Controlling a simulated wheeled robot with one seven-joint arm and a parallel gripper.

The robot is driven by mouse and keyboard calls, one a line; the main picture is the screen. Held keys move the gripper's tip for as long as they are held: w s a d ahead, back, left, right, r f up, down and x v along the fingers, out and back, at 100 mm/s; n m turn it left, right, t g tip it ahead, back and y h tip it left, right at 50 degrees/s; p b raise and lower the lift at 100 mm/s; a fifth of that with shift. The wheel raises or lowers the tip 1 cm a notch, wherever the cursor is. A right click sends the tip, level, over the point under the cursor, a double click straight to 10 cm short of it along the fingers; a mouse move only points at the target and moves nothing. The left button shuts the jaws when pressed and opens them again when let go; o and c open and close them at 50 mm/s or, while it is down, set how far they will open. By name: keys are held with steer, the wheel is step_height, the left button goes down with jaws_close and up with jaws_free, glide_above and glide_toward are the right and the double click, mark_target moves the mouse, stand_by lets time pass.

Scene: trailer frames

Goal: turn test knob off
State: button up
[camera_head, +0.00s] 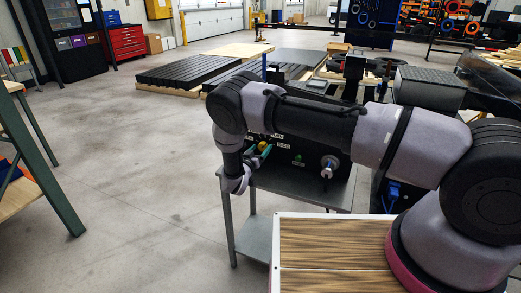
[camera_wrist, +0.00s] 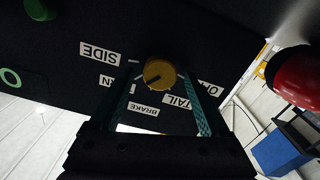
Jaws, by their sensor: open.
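The test knob (camera_wrist: 159,74) is a round yellow dial with a dark pointer mark, on a black panel (camera_wrist: 215,45). In the wrist view it sits between the two green fingers of my gripper (camera_wrist: 160,80), which is open around it. Contact cannot be told. The pointer mark runs toward the lower left. White labels ring the knob: SIDE, TAIL, BRAKE and two partly hidden ones, one starting with O at the right. In the head view my gripper (camera_head: 262,154) is at the left part of the black box (camera_head: 300,182), and the knob (camera_head: 263,146) shows small and yellow.
The box stands on a grey metal cart (camera_head: 255,238). A silver connector (camera_head: 328,166) sticks out of its face. A red rounded part (camera_wrist: 303,76) is at the right in the wrist view. A wood-topped surface (camera_head: 330,250) is in front.

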steer(key=shift+w, duration=0.1)
jaws_close()
steer(key=shift+n, duration=0.3)
steer(key=n, duration=0.5)
steer(key=shift+a, duration=0.1)
steer(key=n, duration=0.6)
steer(key=shift+a+f+n, duration=0.1)
steer(key=shift+f+n, duration=0.05)
steer(key=shift+n, duration=0.15)
steer(key=n, duration=0.6)
steer(key=shift+f, duration=0.15)
steer(key=n, duration=0.5)
steer(key=shift+f+n, duration=0.1)
steer(key=shift+n, duration=0.3)
